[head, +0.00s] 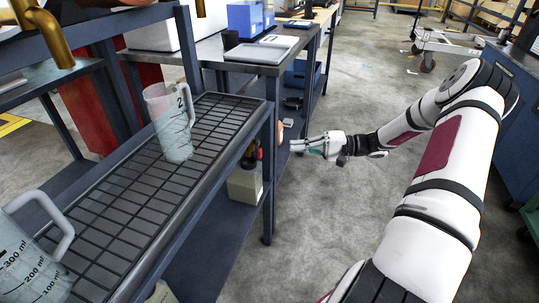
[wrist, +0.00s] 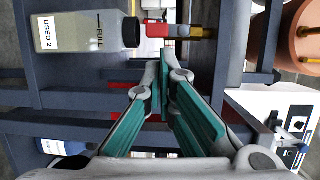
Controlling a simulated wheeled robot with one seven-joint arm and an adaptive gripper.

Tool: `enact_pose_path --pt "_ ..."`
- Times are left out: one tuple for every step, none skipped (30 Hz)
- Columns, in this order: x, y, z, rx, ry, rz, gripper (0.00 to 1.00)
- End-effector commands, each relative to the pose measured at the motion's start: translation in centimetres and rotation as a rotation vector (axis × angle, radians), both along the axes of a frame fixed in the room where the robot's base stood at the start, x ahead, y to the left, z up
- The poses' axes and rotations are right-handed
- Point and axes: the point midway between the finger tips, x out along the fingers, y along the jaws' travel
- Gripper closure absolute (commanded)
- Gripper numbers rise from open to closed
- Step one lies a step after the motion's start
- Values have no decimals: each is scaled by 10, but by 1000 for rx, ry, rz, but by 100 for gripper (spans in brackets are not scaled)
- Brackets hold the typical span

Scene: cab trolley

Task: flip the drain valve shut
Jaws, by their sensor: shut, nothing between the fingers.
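The drain valve is a brass fitting (wrist: 198,32) with a red handle (wrist: 158,31), at the top middle of the wrist view. The handle appears to lie along the line of the fitting, but part of the valve is cut off or hidden. In the head view a small red part (head: 259,154) shows below the rack's edge, mostly hidden. My gripper (wrist: 163,60) is shut and empty, its fingertips just below the red handle in the wrist picture; contact cannot be told. In the head view my gripper (head: 293,146) points left toward the rack, apart from it.
A bottle marked "USED 2" (wrist: 85,32) has its black cap beside the valve; it stands under the rack (head: 243,183). A copper cylinder (wrist: 299,35) is at the right of the wrist view. Jugs (head: 172,122) stand on the grated rack (head: 130,215).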

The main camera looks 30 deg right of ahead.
Motion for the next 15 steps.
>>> enact_pose_path --pt "0 -7 -8 18 -15 -23 100" --pt "0 -10 -11 25 -23 -33 100" --pt "0 -13 -13 32 -32 -44 100" --pt "0 -15 -14 35 -36 -50 100" --pt "0 -17 -15 38 -40 -55 100" --pt "0 -18 -16 41 -43 -60 100" --pt "0 -19 -16 43 -45 -62 100" --pt "0 -19 -16 43 -46 -63 100" --pt "0 -19 -16 44 -47 -63 100" --pt "0 -19 -16 44 -47 -63 100" --pt "0 -19 -16 43 -46 -63 100" --pt "0 -19 -16 43 -46 -63 100" --pt "0 -19 -16 43 -46 -63 100" --pt "0 -19 -16 43 -45 -62 100" --pt "0 -19 -16 43 -45 -62 100"
